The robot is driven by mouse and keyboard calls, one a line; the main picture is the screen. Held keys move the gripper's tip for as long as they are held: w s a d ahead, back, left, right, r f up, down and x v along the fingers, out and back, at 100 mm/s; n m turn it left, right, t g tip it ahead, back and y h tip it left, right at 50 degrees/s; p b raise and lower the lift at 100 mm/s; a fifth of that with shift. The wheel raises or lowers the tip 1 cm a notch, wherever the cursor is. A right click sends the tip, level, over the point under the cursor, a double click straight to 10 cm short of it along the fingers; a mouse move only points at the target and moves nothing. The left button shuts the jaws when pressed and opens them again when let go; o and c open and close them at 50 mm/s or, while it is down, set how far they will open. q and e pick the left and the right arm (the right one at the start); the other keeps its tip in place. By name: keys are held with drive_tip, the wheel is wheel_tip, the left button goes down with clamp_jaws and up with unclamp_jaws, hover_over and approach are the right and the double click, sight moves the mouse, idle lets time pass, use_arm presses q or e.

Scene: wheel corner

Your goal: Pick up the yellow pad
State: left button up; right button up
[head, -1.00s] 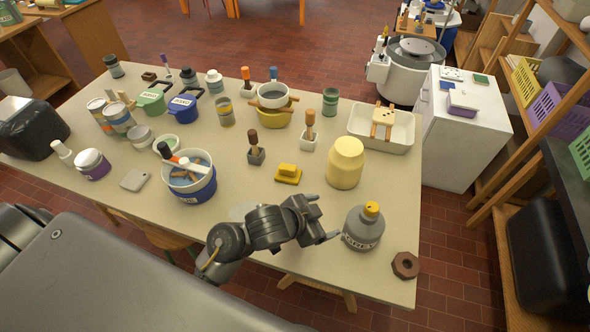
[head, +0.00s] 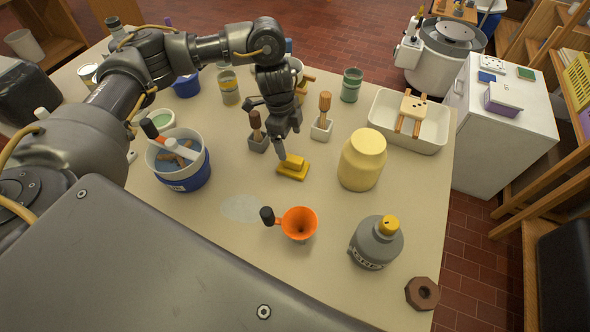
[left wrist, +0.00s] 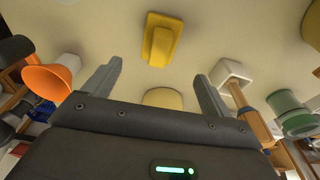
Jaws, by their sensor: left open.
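The yellow pad (head: 293,168), a flat base with a raised grip, lies on the table near the middle. It also shows at the top centre of the left wrist view (left wrist: 162,40). My left gripper (head: 266,130) is above the table, just behind and left of the pad in the head view. Its two fingers (left wrist: 157,72) are spread apart with nothing between them. The pad shows beyond the fingertips, apart from them. My right gripper is not in view.
An orange funnel (head: 299,223) with a dark handle lies in front of the pad. A cream jar (head: 362,160) stands to its right, a grey bottle (head: 376,243) front right. A blue bucket (head: 180,165) is left.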

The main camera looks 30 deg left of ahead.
sight(293, 158)
use_arm(q)
drive_tip(key=f, duration=0.2)
drive_tip(key=d+f, duration=0.1)
drive_tip(key=f, duration=0.2)
drive_tip(key=shift+w+f, duration=0.1)
drive_tip(key=shift+f, duration=0.05)
drive_tip(key=shift+d+f, duration=0.15)
drive_tip(key=shift+f, duration=1.25)
drive_tip(key=shift+d+f, duration=0.15)
drive_tip(key=shift+f, duration=1.25)
drive_tip(key=shift+c, duration=0.5)
drive_tip(key=c, duration=1)
